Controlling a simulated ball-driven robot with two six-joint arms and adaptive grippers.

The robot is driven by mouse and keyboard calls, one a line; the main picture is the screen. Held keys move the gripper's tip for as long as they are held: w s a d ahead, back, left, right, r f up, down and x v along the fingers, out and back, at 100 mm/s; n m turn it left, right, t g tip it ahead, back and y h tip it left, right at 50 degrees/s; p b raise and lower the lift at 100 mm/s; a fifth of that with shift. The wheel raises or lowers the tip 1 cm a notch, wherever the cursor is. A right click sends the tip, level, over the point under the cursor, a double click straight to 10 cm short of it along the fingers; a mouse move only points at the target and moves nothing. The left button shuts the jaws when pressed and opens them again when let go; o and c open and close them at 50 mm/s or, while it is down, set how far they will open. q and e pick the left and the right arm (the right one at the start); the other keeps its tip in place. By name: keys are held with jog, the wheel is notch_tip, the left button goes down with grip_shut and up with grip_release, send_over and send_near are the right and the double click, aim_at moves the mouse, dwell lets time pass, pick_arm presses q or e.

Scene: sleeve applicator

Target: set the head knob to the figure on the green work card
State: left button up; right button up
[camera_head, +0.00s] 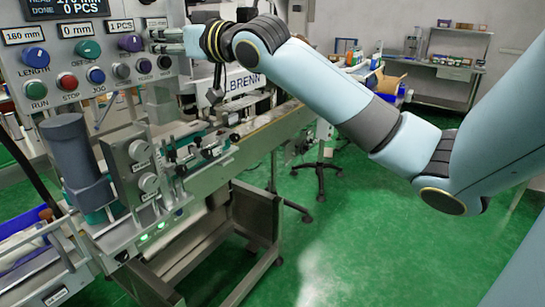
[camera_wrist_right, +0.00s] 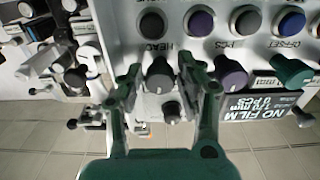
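The head knob (camera_wrist_right: 160,74) is a dark round knob with a light pointer mark, upside down in the right wrist view beside its HEAD label. My right gripper (camera_wrist_right: 159,68) is open, with one finger on each side of this knob and a visible gap to it. In the head view my right gripper (camera_head: 168,41) is at the right end of the panel's knob row and covers the head knob. The control panel (camera_head: 55,72) carries labels reading 160 mm, 0 mm and 1 PCS. I cannot make out a green work card. My left gripper is not in view.
Neighbouring the head knob are the purple PCS knob (camera_wrist_right: 231,74) and green offset knob (camera_wrist_right: 290,70). A small knob (camera_wrist_right: 172,112) lies below it in the wrist picture, near a dark NO FILM display (camera_wrist_right: 262,106). Coloured buttons, including a red one (camera_head: 67,82), line the panel's lower row.

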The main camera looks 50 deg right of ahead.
pick_arm(q)
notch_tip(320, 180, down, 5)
jog(key=b, duration=0.4)
pick_arm(e)
jog(key=n, duration=0.4)
jog(key=shift+f, duration=0.3)
pick_arm(q)
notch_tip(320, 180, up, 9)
jog(key=p, duration=1)
pick_arm(e)
jog(key=s+d, duration=0.1)
jog(key=s, duration=1)
pick_arm(q)
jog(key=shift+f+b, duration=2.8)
jog(key=shift+b, duration=0.4)
pick_arm(e)
jog(key=d+f+m+g+h, duration=0.1)
jog(key=d+f, duration=0.3)
jog(key=f, duration=0.6)
jog(key=s+d+f+m+g+h, duration=0.1)
jog(key=d+f+g+h, duration=0.1)
jog(key=d+f, duration=0.3)
jog(key=d+f+m+g+h, duration=0.1)
jog(key=d+f, duration=0.4)
jog(key=f, duration=0.9)
jog(key=shift+s+f+g+h, duration=0.3)
jog(key=shift+f+g+h, duration=0.1)
jog(key=shift+g, duration=0.2)
jog(key=shift+d, duration=0.1)
